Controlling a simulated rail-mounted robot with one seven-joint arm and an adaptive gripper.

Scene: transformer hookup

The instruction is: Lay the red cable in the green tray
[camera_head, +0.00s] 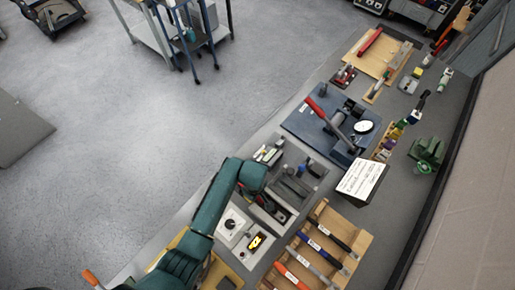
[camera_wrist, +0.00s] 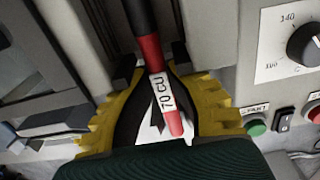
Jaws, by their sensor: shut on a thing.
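The red cable (camera_wrist: 151,55), with a white label and a black section at the far end, shows in the wrist view. My gripper (camera_wrist: 158,75) has its yellow-backed fingers shut on it, one on each side. The near red end points toward the palm. In the head view my teal arm comes from the lower left, and its wrist hides the fingers and the held cable. I cannot make out a green tray in either view.
Beside the gripper is a white panel with a dial (camera_head: 231,223); its green button (camera_wrist: 257,127) shows close by. A wooden rack (camera_head: 358,246) holds several labelled cables. A blue plate with a red-handled press (camera_head: 339,121) stands farther along the crowded bench. A green vise (camera_head: 428,152) is at right.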

